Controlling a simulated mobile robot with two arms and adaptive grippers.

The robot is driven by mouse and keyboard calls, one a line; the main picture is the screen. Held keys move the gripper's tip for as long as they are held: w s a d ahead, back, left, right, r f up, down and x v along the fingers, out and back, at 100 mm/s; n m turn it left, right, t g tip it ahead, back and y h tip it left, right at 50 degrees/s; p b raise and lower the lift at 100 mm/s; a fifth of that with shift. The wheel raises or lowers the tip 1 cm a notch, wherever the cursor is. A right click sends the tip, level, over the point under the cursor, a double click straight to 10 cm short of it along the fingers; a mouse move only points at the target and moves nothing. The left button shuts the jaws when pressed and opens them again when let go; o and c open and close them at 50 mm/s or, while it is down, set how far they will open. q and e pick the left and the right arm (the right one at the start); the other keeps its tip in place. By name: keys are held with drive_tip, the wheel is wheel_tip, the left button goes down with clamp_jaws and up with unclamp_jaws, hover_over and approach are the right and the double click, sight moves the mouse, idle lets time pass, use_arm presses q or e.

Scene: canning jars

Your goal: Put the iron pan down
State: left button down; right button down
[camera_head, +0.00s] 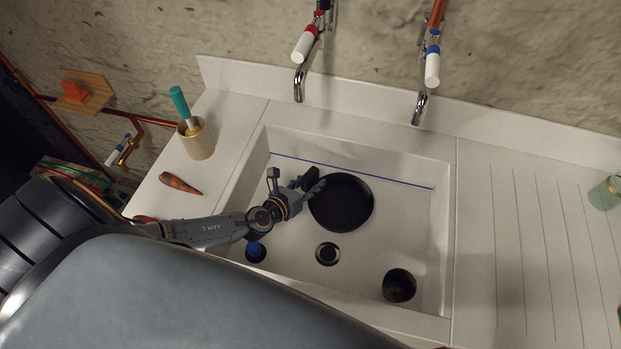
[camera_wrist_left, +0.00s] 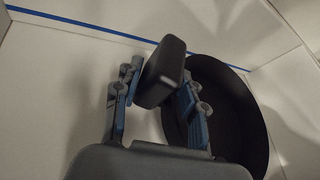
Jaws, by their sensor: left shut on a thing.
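The iron pan (camera_head: 342,204) is black and round, and it shows inside the white sink basin in the head view, near the back. In the left wrist view the pan (camera_wrist_left: 240,120) fills the right side, with its dark handle (camera_wrist_left: 163,72) between my fingers. My left gripper (camera_head: 313,181) reaches in from the left and is shut on the pan. Its fingers also show in the left wrist view (camera_wrist_left: 155,95). I cannot tell whether the pan touches the basin floor. My right gripper is not in view.
The white sink (camera_head: 390,255) has a blue line along its back wall, a drain (camera_head: 327,253), a dark round jar (camera_head: 398,286) at front right and a blue item (camera_head: 256,251) at front left. Two taps (camera_head: 299,84) (camera_head: 420,106) hang behind. A brush holder (camera_head: 197,140) and a carrot (camera_head: 180,184) are left.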

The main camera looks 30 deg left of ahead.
use_arm(q)
drive_tip(key=shift+w, duration=0.1)
drive_tip(key=c, duration=0.8)
unclamp_jaws()
drive_tip(key=shift+f, duration=0.15)
drive_tip(key=shift+o, duration=0.2)
drive_tip(key=shift+r+p, duration=0.35)
drive_tip(key=shift+r, duration=0.05)
drive_tip(key=shift+r+p, duration=0.45)
drive_tip(key=v, duration=0.5)
drive_tip(key=p+v, duration=0.1)
drive_tip(key=v, duration=0.1)
drive_tip(key=shift+s+f, duration=0.2)
drive_tip(key=shift+s, duration=0.2)
